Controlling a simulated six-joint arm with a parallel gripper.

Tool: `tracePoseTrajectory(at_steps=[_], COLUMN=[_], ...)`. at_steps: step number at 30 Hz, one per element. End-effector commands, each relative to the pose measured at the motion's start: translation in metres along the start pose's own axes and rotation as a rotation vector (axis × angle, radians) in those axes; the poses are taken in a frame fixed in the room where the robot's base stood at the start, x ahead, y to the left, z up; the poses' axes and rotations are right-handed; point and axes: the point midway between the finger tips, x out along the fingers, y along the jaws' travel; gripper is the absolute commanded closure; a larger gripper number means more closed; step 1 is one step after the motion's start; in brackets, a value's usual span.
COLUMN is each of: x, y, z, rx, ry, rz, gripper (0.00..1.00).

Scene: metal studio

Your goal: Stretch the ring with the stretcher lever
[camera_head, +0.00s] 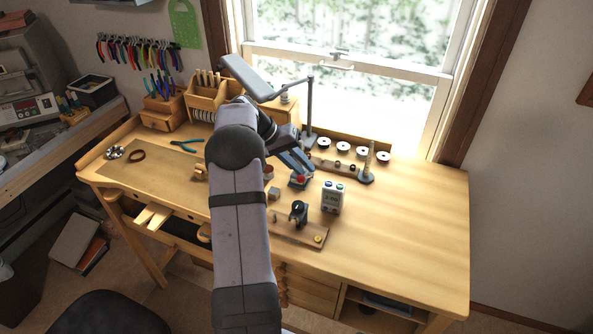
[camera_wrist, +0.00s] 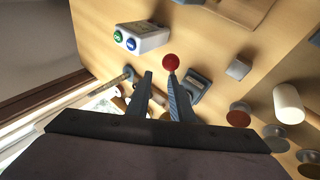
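A red ball knob (camera_head: 301,179), which looks like the end of a lever, stands over a small dark device (camera_head: 297,184) near the middle of the bench. In the wrist view the red knob (camera_wrist: 171,62) lies just beyond the tip of the right finger, and the dark device (camera_wrist: 198,86) is to its right. My gripper (camera_wrist: 159,76) is open, with a gap between its fingers and nothing held. In the head view my gripper (camera_head: 301,168) is close above the knob. I cannot make out a ring on the device; the gripper partly covers that area.
A white box with green and blue buttons (camera_head: 332,197) stands right of the knob. A wooden board (camera_head: 312,235) with a dark green tool (camera_head: 298,211) is in front. A lamp (camera_head: 309,110) and spools (camera_head: 343,147) stand behind. The bench's right side (camera_head: 420,220) is clear.

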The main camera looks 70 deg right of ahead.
Motion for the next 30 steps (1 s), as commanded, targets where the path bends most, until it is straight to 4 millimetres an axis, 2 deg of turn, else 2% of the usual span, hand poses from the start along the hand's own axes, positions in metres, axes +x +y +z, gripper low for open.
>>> tracePoseTrajectory(at_steps=[1, 2, 14, 30], x=[0.000, 0.000, -0.004, -0.068], y=[-0.001, -0.002, -0.005, -0.005], z=[0.000, 0.000, 0.000, 0.000], rx=[-0.001, -0.001, -0.001, -0.001], ry=[0.001, 0.001, 0.003, 0.005], rz=[-0.002, -0.002, -0.005, -0.003], gripper=[0.67, 0.63, 0.63, 0.63])
